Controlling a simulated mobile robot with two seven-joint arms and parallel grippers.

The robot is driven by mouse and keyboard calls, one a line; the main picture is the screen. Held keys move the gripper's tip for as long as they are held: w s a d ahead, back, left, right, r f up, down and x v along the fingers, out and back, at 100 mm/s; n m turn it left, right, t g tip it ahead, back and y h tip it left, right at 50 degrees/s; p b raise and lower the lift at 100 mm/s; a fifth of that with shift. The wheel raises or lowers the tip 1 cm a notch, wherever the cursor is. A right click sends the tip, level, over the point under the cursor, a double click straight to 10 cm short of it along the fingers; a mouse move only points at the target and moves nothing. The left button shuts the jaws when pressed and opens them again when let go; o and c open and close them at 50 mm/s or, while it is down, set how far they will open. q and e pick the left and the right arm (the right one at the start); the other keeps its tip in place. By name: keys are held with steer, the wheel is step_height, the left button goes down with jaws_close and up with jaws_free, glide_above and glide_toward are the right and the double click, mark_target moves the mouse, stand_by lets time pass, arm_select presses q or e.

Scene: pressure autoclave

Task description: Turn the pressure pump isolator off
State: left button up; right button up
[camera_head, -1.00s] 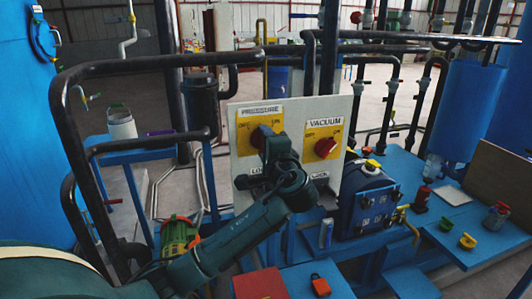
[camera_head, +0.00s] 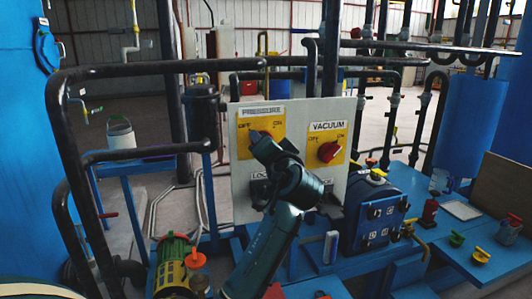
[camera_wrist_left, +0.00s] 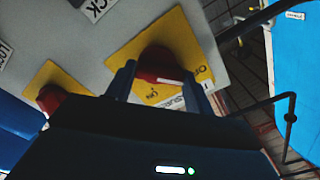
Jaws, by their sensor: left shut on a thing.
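The pressure isolator is on a yellow plate (camera_head: 243,117) under a PRESSURE label, on the left of a grey panel. My left gripper (camera_head: 257,137) covers its knob in the head view. In the left wrist view the red knob (camera_wrist_left: 160,64) sits between the two fingers of my left gripper (camera_wrist_left: 160,84), which is shut on it. The gripper is tilted toward the upper left in the head view. The red vacuum knob (camera_head: 328,152) on the right yellow plate stands free, and it also shows in the left wrist view (camera_wrist_left: 50,98). My right gripper is not in view.
Black pipes (camera_head: 160,66) run left of and above the panel (camera_head: 240,190). A blue box (camera_head: 378,215) stands right of the panel. A green and yellow pump (camera_head: 172,262) stands low at left. A blue bench (camera_head: 470,225) with small items is at right.

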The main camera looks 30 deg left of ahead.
arm_select(q)
steer(key=shift+n, duration=0.3)
steer(key=o, duration=1)
steer(key=b+v, duration=0.1)
steer(key=v, duration=1.2)
steer(key=shift+s+b, duration=0.1)
steer(key=shift+b, duration=0.3)
